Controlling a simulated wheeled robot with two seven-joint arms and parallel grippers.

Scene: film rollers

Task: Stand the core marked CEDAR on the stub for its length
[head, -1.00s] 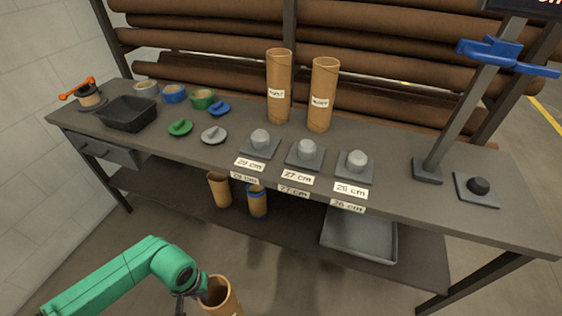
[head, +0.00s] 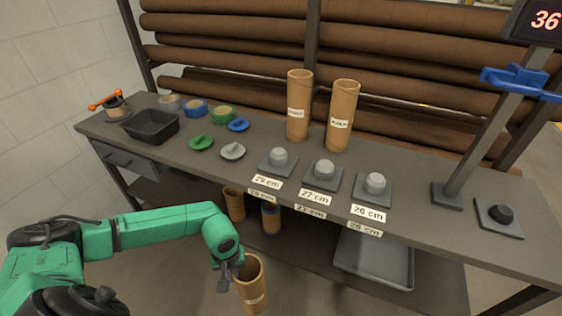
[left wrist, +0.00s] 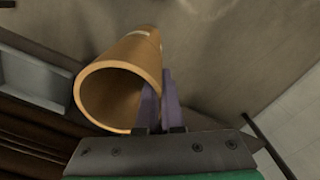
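A brown cardboard core (head: 253,287) with a small pale label, too small to read, hangs upright in front of the bench. My left gripper (head: 237,266) holds it at its upper rim. In the left wrist view the purple fingers (left wrist: 160,105) close over the wall of the core (left wrist: 118,80), one finger seeming inside its mouth. Three grey stubs stand on square plates on the bench: a left stub (head: 278,157), a middle stub (head: 324,169) marked 27 cm and a right stub (head: 375,183) apparently marked 26 cm. The left one's number is unclear. My right gripper is out of view.
Two labelled cores (head: 299,110) (head: 341,120) stand behind the stubs. A gauge post (head: 475,130) with a blue slide and a display, and a dark stub (head: 500,214), are at right. Two short cores (head: 234,205) (head: 270,218) stand below. A grey tray (head: 375,262) is on the shelf.

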